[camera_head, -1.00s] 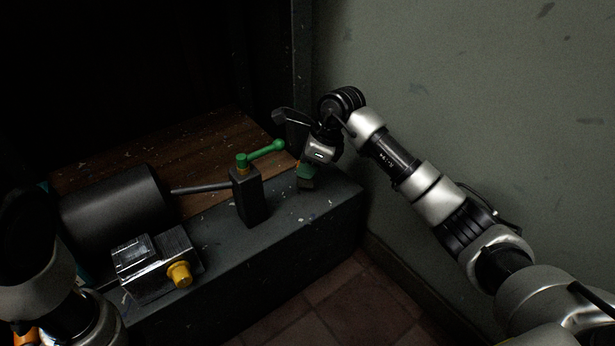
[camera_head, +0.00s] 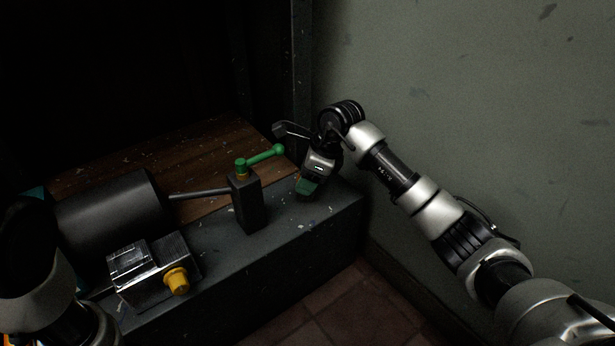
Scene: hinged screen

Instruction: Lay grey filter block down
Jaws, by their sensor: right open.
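A grey metallic box (camera_head: 140,268) with a yellow knob (camera_head: 176,281) sits on the dark ledge at the lower left. It is the most block-like grey thing in view, but I cannot tell for sure that it is the filter block. My right gripper (camera_head: 306,189) is open, pointing down over the right end of the ledge, with green on its fingers. It is well to the right of the box, beyond the dark post. I see nothing clearly held in it. My left arm shows at the lower left edge, but its gripper is not visible.
A dark post (camera_head: 249,205) with a green lever (camera_head: 262,158) stands upright on the ledge (camera_head: 290,230). A rod joins it toward a large black cylinder (camera_head: 112,215). A wooden board (camera_head: 205,150) lies behind. A grey-green wall (camera_head: 470,110) closes the right side.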

